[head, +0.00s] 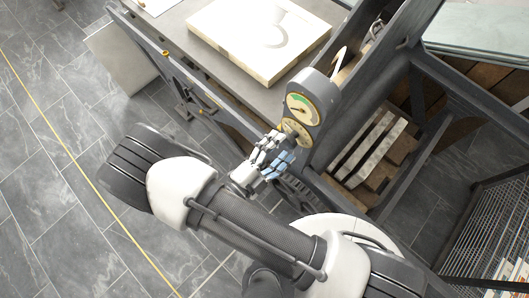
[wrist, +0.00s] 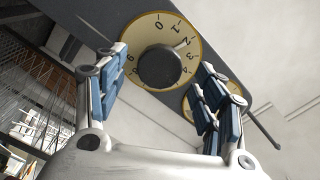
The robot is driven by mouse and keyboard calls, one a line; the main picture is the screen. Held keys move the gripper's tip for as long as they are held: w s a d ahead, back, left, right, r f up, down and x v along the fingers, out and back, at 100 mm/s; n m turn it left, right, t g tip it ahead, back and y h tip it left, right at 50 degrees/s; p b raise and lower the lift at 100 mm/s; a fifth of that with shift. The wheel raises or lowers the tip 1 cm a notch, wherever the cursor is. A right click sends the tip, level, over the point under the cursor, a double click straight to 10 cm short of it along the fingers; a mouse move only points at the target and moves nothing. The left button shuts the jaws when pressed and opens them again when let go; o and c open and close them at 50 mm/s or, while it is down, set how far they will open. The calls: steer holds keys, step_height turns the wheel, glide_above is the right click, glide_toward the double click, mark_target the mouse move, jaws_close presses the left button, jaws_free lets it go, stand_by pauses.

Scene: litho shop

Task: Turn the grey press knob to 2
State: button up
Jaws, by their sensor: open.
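The grey press knob (wrist: 160,67) is a dark round knob at the middle of a cream numbered dial (wrist: 149,36) with a yellow rim in the wrist view. A pale mark on the knob's upper right edge points close to the 2. In the head view the dial (head: 294,130) sits low on a grey housing, partly hidden by my fingers. My gripper (wrist: 163,60) is open and faces the dial; its blue-padded fingers show left and right of the knob with gaps. It also shows just in front of the dial in the head view (head: 281,147).
A gauge with a green band (head: 301,109) sits above the dial on the housing (head: 318,84). A pale slab (head: 259,38) lies on the press bed behind. The press frame and shelf with planks (head: 368,145) stand to the right. Grey tiled floor (head: 65,185) is open at left.

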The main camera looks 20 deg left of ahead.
steer(key=v, duration=0.8)
steer(key=w+d+r+m+g+h+b, duration=0.25)
steer(key=d+r+m+g, duration=0.35)
steer(key=m, duration=0.7)
steer(key=w+d+r+m+g+h+b, duration=0.1)
steer(key=w+d+r+m+g+b, duration=0.25)
steer(key=d+m+g, duration=0.8)
steer(key=s+d+r+m+t+y+b, duration=0.2)
steer(key=d+r+m+y, duration=0.1)
steer(key=m, duration=1.2)
steer(key=s+d+r+m+t+y+b, duration=0.2)
steer(key=m+y, duration=0.5)
steer(key=m, duration=0.9)
step_height(320, 180, up, 4)
steer(key=shift+s+d+f+t+b, duration=0.1)
steer(key=shift+s+d+t+b, duration=0.2)
steer(key=shift+d+t, duration=0.7)
steer(key=shift+d+g, duration=0.15)
steer(key=shift+g, duration=0.1)
steer(key=shift+c, duration=0.5)
